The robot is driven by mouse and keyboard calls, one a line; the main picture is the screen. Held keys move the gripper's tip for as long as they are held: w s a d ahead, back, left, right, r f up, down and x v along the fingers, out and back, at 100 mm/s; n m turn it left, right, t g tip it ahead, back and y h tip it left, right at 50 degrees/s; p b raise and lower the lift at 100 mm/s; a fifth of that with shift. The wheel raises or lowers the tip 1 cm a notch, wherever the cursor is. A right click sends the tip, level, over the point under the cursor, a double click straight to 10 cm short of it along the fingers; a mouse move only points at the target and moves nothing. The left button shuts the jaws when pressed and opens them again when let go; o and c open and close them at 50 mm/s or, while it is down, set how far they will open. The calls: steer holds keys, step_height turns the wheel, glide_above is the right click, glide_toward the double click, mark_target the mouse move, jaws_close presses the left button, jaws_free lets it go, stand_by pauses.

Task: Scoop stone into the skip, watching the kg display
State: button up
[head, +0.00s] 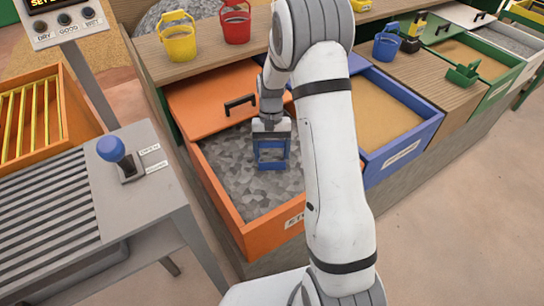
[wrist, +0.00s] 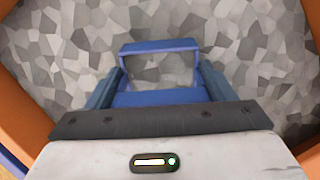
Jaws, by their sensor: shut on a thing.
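My gripper (head: 271,137) points down into the open orange stone drawer (head: 215,187). It is shut on a blue scoop (head: 272,165), which looks like an open frame from here. The scoop's lower end is at or just above the grey stone (head: 235,150); I cannot tell if it touches. In the wrist view the blue scoop (wrist: 160,47) lies between the fingers, with stone (wrist: 75,35) showing through and around it. Whether it carries any stone is not clear. I cannot make out a kg display or pick out the skip.
A blue drawer of sand (head: 375,107) stands right of the stone drawer. A yellow bucket (head: 179,42) and red bucket (head: 236,25) stand on the wooden top behind. A grey stand with a blue-knobbed lever (head: 112,149) and a panel with lamps (head: 62,22) are at left.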

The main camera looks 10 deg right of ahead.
steer(key=shift+w+d+f+t+b, duration=0.2)
steer(key=shift+w+f+t+b, duration=0.2)
steer(key=shift+w+f+b, duration=0.5)
steer(key=shift+t+b, duration=0.3)
steer(key=shift+b, duration=0.15)
steer(key=shift+s+a+t+h+b, duration=0.1)
steer(key=shift+s+t+h+b, duration=0.2)
steer(key=shift+s+t+b, duration=0.45)
steer(key=t+b, duration=0.1)
steer(key=b, duration=0.3)
steer(key=shift+s+a+f+t, duration=0.15)
steer(key=shift+s+f+t, duration=0.2)
step_height(320, 180, up, 22)
steer(key=s+p, duration=0.1)
steer(key=p, duration=1.4)
steer(key=shift+s+a+f+p, duration=0.15)
steer(key=shift+s+p, duration=0.15)
steer(key=shift+s, duration=0.1)
steer(key=shift+p, duration=0.3)
